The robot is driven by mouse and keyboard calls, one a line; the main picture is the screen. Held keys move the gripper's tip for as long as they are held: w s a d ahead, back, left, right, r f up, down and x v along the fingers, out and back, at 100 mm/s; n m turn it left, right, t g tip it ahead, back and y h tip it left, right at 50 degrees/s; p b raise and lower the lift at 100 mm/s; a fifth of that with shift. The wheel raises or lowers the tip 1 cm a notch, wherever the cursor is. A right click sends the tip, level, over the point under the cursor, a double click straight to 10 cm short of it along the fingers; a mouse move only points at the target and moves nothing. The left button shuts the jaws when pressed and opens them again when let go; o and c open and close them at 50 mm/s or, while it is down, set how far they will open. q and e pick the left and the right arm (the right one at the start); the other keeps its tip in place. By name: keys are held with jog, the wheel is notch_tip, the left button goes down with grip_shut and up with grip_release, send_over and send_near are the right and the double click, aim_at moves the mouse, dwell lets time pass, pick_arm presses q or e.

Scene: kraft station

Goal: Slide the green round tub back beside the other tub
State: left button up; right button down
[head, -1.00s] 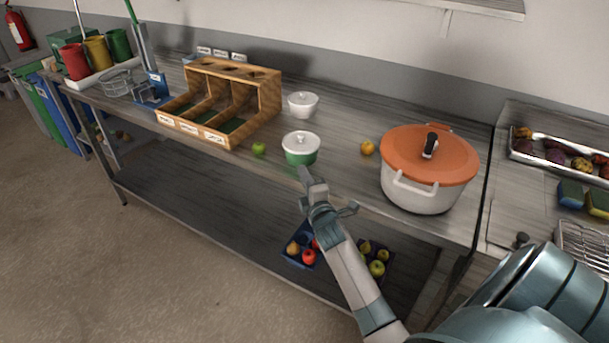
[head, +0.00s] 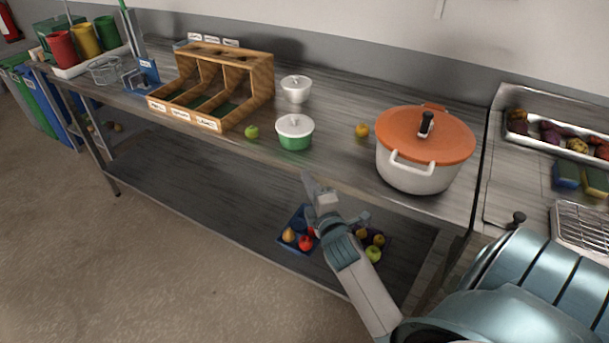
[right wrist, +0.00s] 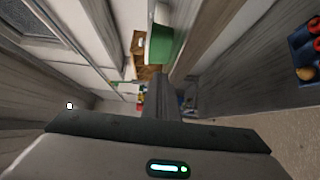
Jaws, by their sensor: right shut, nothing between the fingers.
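The green round tub (head: 295,138) with a white lid stands upright near the front edge of the steel table. The other tub (head: 296,88), white with a white lid, stands behind it, with a gap between them. My right gripper (head: 308,184) is shut and empty, in front of the table's front edge and below the green tub, apart from it. In the right wrist view the green tub (right wrist: 163,45) shows beyond the fingers. My left gripper is not in view.
A green apple (head: 252,131) lies left of the green tub and an orange fruit (head: 362,130) lies right. A wooden compartment box (head: 230,75) stands at left, a large orange-lidded pot (head: 410,172) at right. Fruit trays (head: 290,248) sit on the lower shelf.

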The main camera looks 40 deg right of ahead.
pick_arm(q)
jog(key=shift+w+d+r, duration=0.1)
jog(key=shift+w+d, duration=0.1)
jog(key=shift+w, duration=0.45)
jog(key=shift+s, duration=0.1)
